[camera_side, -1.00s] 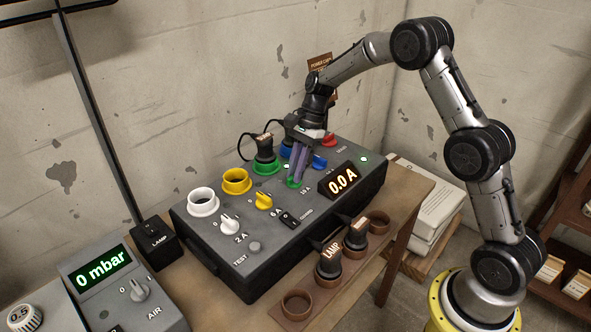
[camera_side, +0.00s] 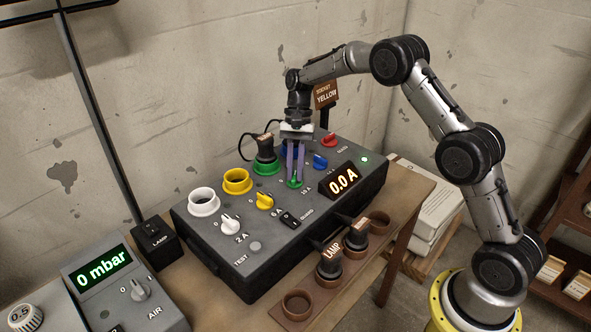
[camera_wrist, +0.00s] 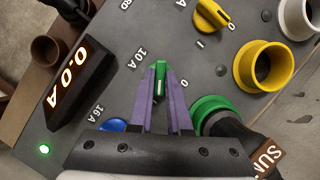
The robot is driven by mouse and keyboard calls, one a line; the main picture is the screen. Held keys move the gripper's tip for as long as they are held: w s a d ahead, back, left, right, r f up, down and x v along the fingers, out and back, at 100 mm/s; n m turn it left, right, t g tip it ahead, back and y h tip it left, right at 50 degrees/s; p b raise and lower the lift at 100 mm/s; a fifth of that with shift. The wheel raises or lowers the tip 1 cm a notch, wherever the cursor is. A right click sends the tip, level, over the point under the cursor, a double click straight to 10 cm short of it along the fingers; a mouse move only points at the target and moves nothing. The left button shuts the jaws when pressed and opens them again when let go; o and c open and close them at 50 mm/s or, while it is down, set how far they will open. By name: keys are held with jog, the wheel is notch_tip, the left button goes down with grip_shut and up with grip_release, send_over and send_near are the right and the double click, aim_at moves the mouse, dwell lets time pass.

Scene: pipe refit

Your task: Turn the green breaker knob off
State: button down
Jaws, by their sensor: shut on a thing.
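The green breaker knob (camera_wrist: 160,79) sits on the grey panel box (camera_side: 232,258), between the green socket and the current display. In the side view the knob (camera_side: 294,183) is mostly hidden behind the fingers. My gripper (camera_wrist: 160,88) points down at the panel, its two purple fingers closed on the knob's two sides. In the side view my gripper (camera_side: 295,181) stands upright over the knob. In the wrist view the knob's grip lies roughly in line with the fingers, with a "0" mark to its right and "10 A" to its left.
A black plug stands in the green socket (camera_wrist: 212,108), close beside my fingers. The yellow knob (camera_side: 264,202), blue knob (camera_side: 320,161) and red knob (camera_side: 330,140) are nearby. The display (camera_side: 342,180) reads 0.0 A. A brown holder (camera_side: 298,304) with plugs stands in front.

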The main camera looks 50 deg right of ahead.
aim_at(286, 179)
jog(key=n, duration=0.2)
jog(key=n+g+h, duration=0.1)
jog(key=n, duration=0.2)
jog(key=shift+w+a+r+n+h, duration=0.1)
jog(key=shift+w+a+n+h, duration=0.05)
jog(key=shift+n+h, duration=0.15)
jog(key=n+h, duration=0.1)
jog(key=n, duration=0.1)
jog(key=n+g+h, duration=0.1)
jog(key=n, duration=0.2)
jog(key=shift+a, duration=0.1)
jog(key=shift+n, duration=0.4)
jog(key=c, duration=0.9)
grip_release()
jog(key=shift+o, duration=0.2)
jog(key=v, duration=0.6)
jog(key=shift+w, duration=0.15)
jog(key=shift+w+r, duration=0.2)
jog(key=shift+r, duration=0.45)
